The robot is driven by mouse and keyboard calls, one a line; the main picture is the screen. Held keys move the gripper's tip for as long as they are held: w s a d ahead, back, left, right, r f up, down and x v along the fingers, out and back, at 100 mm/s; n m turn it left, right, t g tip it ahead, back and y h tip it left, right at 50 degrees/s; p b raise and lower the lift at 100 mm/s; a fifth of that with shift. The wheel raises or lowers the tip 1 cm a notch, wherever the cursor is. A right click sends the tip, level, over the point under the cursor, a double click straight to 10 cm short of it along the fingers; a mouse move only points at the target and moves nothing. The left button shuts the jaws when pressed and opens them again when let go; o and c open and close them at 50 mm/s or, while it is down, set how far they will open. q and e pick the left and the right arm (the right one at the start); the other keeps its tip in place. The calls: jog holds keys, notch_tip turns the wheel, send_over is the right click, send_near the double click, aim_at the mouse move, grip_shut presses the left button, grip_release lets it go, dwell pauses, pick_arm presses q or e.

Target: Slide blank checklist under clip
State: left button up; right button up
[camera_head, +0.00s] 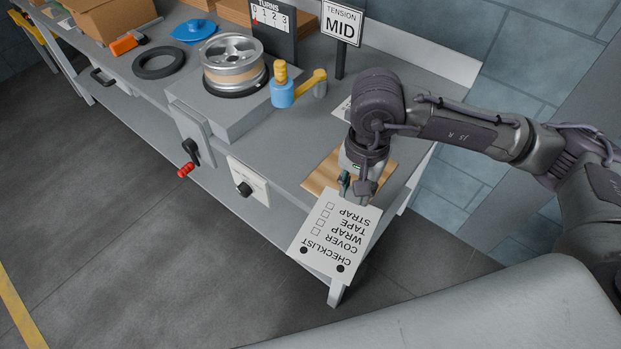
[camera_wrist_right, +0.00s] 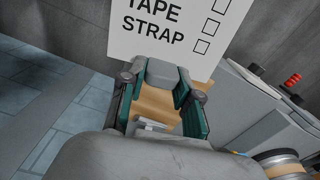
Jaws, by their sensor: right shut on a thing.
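The white checklist (camera_head: 336,236) is a sheet with the printed lines COVER, WRAP, TAPE and STRAP, empty boxes and two dark dots near its heading edge. My right gripper (camera_head: 357,188) is shut on its STRAP end, and the sheet reaches out past the bench's front corner. The sheet also shows at the top of the right wrist view (camera_wrist_right: 175,32). A wooden board (camera_head: 322,174) lies on the bench under my right gripper, partly hidden by it. I cannot clearly make out a clip on it. My left gripper is not in view.
On the grey bench (camera_head: 300,140) a wheel (camera_head: 233,60) wrapped in a tan band sits on a block. A blue bottle (camera_head: 282,92) and yellow handle (camera_head: 313,79) stand beside it. A MID sign (camera_head: 341,24) stands behind. A red-handled crank (camera_head: 186,170) projects at the front.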

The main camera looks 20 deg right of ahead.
jog(key=m, duration=0.2)
jog(key=a+m, duration=0.1)
jog(key=shift+w+m+p, duration=0.3)
jog(key=m, duration=0.2)
jog(key=shift+w+a+m, duration=0.15)
jog(key=shift+w+m, duration=0.15)
jog(key=shift+m, duration=0.1)
jog(key=w+a+f+m+p, duration=0.1)
jog(key=m+p, duration=0.1)
jog(key=m, duration=0.8)
jog(key=w+a+f+m+p, duration=0.1)
jog(key=w+f+m+p, duration=0.1)
jog(key=m, duration=0.9)
jog(key=w+a+f+m+p, duration=0.1)
jog(key=m+p, duration=0.1)
jog(key=m, duration=0.8)
jog(key=shift+w+a+f+m, duration=0.1)
jog(key=shift+w+f+m, duration=0.1)
jog(key=shift+w+m, duration=0.1)
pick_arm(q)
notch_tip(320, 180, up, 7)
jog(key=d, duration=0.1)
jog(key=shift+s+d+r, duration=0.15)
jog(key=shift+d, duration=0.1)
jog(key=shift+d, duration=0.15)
pick_arm(e)
jog(key=shift+s+a, duration=0.1)
jog(key=shift+s, duration=0.05)
